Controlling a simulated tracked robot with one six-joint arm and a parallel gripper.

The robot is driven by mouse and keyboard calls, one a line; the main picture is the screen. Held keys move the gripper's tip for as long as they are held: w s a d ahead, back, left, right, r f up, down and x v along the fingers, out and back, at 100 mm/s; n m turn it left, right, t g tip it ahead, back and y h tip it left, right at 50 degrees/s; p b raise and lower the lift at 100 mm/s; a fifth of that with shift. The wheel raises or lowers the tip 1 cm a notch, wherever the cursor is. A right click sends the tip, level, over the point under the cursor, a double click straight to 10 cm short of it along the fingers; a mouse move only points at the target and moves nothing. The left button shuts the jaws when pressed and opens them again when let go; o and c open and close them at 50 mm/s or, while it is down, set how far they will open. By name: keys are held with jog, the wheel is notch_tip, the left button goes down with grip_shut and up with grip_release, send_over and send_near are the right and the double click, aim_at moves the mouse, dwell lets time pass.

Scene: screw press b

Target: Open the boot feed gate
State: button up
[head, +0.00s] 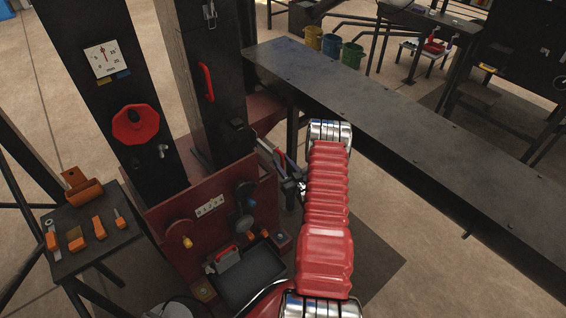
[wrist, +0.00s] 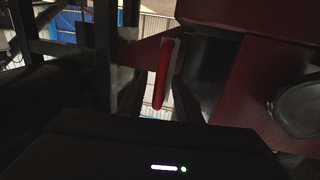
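My gripper (wrist: 157,98) is open in the wrist view, with its dark fingers apart. A red upright handle (wrist: 161,75) on a pale plate (wrist: 173,55) shows between and beyond the fingers. Space shows on both sides of it, and the fingers are not shut on it. I take it for the boot feed gate's handle, but no label shows. In the head view my gripper (head: 288,168) is beside the right side of the dark red press base (head: 180,205), partly hidden by my arm. A small red handle piece (head: 264,146) shows close to it.
The press front carries a red knob (head: 136,124), a gauge (head: 103,58) and a long red door handle (head: 206,82). A black tray (head: 250,275) sits low in front. A tool stand (head: 80,242) is at left. A long dark bench (head: 400,115) runs along the right.

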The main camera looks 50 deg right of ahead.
jog(key=shift+w, duration=0.2)
jog(key=shift+c, duration=0.7)
grip_shut()
